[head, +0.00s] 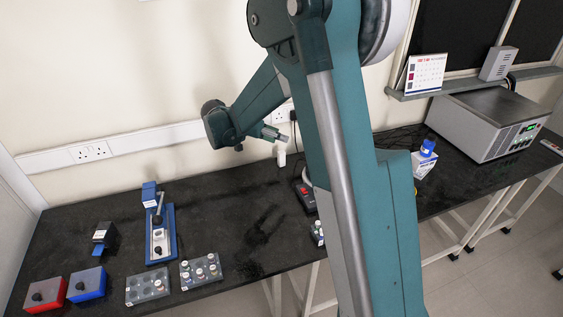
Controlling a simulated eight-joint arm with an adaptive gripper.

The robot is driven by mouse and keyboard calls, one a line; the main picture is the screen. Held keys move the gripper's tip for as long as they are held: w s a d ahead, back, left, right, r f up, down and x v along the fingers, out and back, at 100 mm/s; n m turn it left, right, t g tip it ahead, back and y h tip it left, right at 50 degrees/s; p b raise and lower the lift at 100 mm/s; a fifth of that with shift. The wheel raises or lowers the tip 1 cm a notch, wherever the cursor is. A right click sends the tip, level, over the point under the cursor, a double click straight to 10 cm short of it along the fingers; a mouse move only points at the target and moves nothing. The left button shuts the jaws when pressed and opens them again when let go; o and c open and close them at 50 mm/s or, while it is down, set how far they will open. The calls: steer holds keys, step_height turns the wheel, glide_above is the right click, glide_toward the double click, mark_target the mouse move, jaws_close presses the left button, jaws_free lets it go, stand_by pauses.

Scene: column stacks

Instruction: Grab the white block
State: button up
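I cannot make out a clear white block. A small white upright piece (281,158) shows at the back of the black bench, just below my gripper; it is too small to tell what it is. My gripper (284,137) is at the end of my teal arm, above the back of the bench near the wall sockets. It points to the right and slightly down, apart from the bench top. Its fingers are too small to tell open from shut, and nothing clearly shows between them. My large arm links hide the middle right of the bench.
On the black bench (220,215) stand a blue stand (162,240), a red box (45,295), a blue box (88,284), two grey trays (148,286) (201,270), and a blue-capped bottle (425,158). A grey instrument (487,122) sits at right.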

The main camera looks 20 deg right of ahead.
mark_target(281, 155)
steer(key=shift+w+a+f+m+g+h+b, duration=0.15)
steer(key=shift+w+a+f+m+h+b, duration=0.35)
steer(key=shift+w+f, duration=1.35)
steer(key=shift+w+a+f+m+g+h+b, duration=0.25)
steer(key=shift+w+f+m+h+b, duration=0.6)
steer(key=shift+f, duration=2.25)
steer(key=shift+w+a+f+m+g+h+b, duration=0.1)
steer(key=shift+w+a+f+m+h+b, duration=0.25)
steer(key=shift+w+f+m, duration=1.4)
steer(key=shift+s+f+n, duration=0.65)
steer(key=shift+s+n, duration=0.05)
steer(key=shift+n, duration=0.1)
steer(key=shift+x, duration=1.3)
steer(key=shift+b+x, duration=0.95)
steer(key=shift+x, duration=1.7)
steer(key=shift+r, duration=0.1)
steer(key=c, duration=0.9)
